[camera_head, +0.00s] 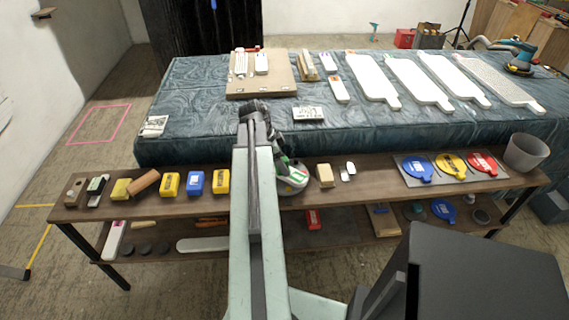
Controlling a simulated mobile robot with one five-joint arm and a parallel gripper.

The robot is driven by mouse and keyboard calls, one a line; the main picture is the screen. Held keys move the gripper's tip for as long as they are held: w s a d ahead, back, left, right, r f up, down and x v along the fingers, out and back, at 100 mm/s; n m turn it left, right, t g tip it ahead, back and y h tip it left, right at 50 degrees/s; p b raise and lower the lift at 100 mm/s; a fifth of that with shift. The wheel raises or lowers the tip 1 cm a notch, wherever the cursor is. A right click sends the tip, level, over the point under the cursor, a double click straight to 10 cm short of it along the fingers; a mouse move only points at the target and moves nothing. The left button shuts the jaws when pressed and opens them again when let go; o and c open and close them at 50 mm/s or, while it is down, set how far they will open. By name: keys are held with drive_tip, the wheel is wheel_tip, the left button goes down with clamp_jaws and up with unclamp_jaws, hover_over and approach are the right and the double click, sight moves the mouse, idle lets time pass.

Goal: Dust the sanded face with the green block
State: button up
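My arm (258,200) reaches up the middle of the picture, and its dark end (256,112) is over the front part of the cloth-covered table (200,110). I cannot make out gripper fingers or anything held. Several white paddle-shaped boards (372,80) lie on the table at the right. The rightmost board (495,82) looks speckled and rougher; I cannot tell which face is the sanded one. A green-and-white object (292,178) shows beside my arm, partly hidden.
A wooden shelf (375,185) runs before the table, holding yellow and blue blocks (195,183), a cream block (324,174), coloured round discs (450,165) and a grey bucket (526,152). A tan board (262,88) and a sander (520,56) are on the table.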

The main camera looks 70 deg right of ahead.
drive_tip(key=shift+w+d, duration=0.25)
drive_tip(key=shift+w, duration=0.45)
drive_tip(key=shift+w+d, duration=0.25)
drive_tip(key=shift+w, duration=0.4)
drive_tip(key=shift+w, duration=0.1)
drive_tip(key=shift+w+d, duration=0.3)
drive_tip(key=shift+w, duration=0.35)
drive_tip(key=shift+w+d, duration=0.25)
drive_tip(key=shift+w, duration=0.4)
wheel_tip(320, 180, up, 6)
drive_tip(key=p, duration=0.6)
wheel_tip(320, 180, up, 3)
drive_tip(key=p, duration=0.3)
